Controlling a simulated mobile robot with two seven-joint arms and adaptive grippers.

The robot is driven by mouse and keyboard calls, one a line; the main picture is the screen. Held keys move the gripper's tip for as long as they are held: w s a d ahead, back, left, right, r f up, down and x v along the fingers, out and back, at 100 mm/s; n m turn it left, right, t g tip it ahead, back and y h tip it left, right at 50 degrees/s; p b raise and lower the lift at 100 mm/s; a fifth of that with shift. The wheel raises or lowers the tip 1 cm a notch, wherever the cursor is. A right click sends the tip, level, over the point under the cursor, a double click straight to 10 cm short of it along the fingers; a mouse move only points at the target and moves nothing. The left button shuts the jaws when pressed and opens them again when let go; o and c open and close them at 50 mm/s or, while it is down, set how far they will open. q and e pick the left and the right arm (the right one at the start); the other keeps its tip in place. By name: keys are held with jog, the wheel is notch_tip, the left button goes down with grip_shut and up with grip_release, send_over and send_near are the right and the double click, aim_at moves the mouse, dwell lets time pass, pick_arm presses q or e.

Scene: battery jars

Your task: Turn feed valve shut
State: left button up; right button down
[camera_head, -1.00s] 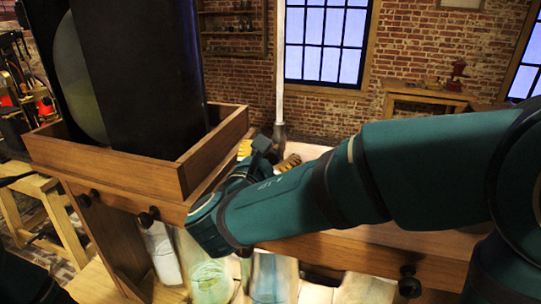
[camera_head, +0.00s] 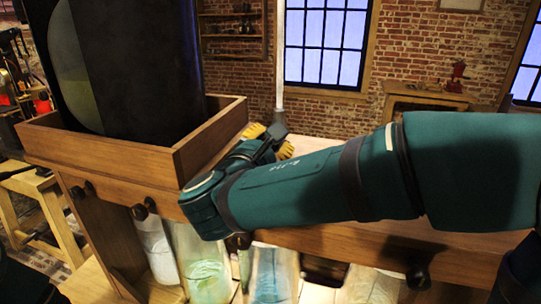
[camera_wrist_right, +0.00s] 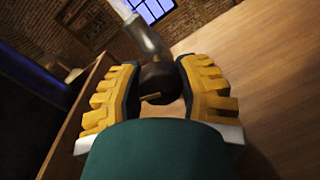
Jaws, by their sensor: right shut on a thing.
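The feed valve looks to be the dark round body (camera_wrist_right: 160,78) with a small brass-coloured lever, seen in the right wrist view. A pale vertical pipe (camera_head: 280,60) rises from it and also shows in the right wrist view (camera_wrist_right: 146,36). My right gripper (camera_wrist_right: 160,100) has its yellow ribbed fingers on either side of the dark body and is shut on it. In the head view, my right gripper (camera_head: 269,141) is at the pipe's foot, and its wrist hides most of the valve. My left gripper is not in view.
A tall dark vessel (camera_head: 140,70) stands in a wooden tray (camera_head: 130,158) left of my right gripper. Glass jars (camera_head: 205,265) stand below the wooden beam. Dark knobs (camera_head: 415,280) stick out of the beam's front. A brick wall with windows is behind.

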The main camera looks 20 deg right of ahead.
jog(key=m+b, duration=0.3)
jog(key=b, duration=0.2)
jog(key=m+b, duration=0.4)
jog(key=b, duration=0.1)
jog(key=m+y+b, duration=0.1)
jog(key=m+b, duration=0.3)
jog(key=b, duration=0.1)
jog(key=shift+f, duration=0.25)
pick_arm(q)
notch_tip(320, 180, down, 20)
jog(key=b, duration=0.3)
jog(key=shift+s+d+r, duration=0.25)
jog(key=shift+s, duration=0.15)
pick_arm(e)
jog(key=shift+r+m, duration=0.2)
jog(key=shift+m, duration=1.2)
jog(key=c, duration=0.5)
grip_release()
jog(key=shift+s, duration=0.1)
jog(key=v, duration=1.2)
jog(key=shift+d+r, duration=0.1)
